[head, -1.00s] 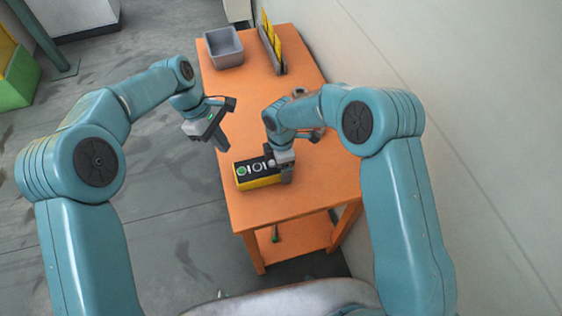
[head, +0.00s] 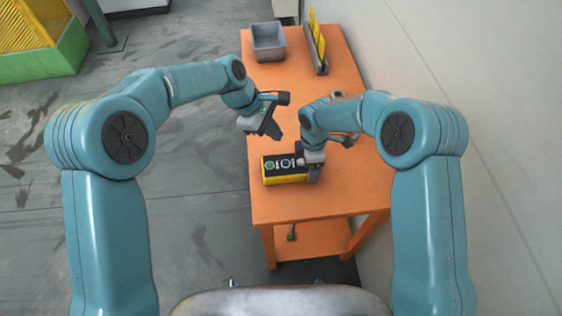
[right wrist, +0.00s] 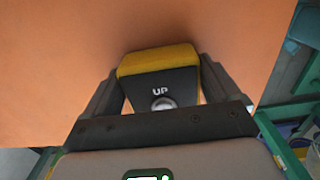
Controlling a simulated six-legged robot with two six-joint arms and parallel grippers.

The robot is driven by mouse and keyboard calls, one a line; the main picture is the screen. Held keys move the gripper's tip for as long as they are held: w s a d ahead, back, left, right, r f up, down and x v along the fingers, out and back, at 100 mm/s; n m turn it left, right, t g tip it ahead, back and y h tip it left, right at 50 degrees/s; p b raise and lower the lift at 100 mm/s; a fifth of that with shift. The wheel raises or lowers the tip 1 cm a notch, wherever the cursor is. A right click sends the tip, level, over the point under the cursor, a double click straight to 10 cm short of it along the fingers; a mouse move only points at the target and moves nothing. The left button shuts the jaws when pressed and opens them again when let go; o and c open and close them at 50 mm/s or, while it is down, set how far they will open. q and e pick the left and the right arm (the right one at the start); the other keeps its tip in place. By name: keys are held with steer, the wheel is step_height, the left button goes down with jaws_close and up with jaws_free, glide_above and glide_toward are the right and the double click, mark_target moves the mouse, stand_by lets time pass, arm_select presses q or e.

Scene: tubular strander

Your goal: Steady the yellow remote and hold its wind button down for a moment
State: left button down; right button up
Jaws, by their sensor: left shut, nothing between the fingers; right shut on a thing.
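The yellow remote (head: 270,179) lies on the orange table (head: 330,200); its black top face carries a green button at the left end and white ring markings. My right gripper (head: 314,172) is shut on the remote's right end. In the right wrist view the remote (right wrist: 158,62) sits between the fingers of my right gripper (right wrist: 160,68), with the label "UP" and a grey round button (right wrist: 163,102) showing. My left gripper (head: 277,135) is shut and empty, above the table behind the remote, apart from it. The remote's right end is partly hidden in the head view.
A grey bin (head: 268,42) stands at the table's far left corner. Beside it is a grey rack (head: 315,55) with yellow upright pieces. A green-tipped item (head: 291,233) is on the lower shelf. A wall runs along the right side.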

arm_select(q)
steer(key=d+r+n+t+h, duration=0.1)
steer(key=d+n+t, duration=0.2)
steer(key=d, duration=0.1)
steer(key=n+t+y, duration=0.3)
steer(key=n+t, duration=0.3)
steer(key=n, duration=0.1)
glide_above(270, 165)
steer(key=shift+s+a+r, duration=0.2)
steer(key=shift+s+r, duration=0.15)
steer(key=shift+s, duration=0.1)
steer(key=shift+f, duration=4.4)
steer(key=shift+f, duration=0.1)
steer(key=shift+f, duration=0.35)
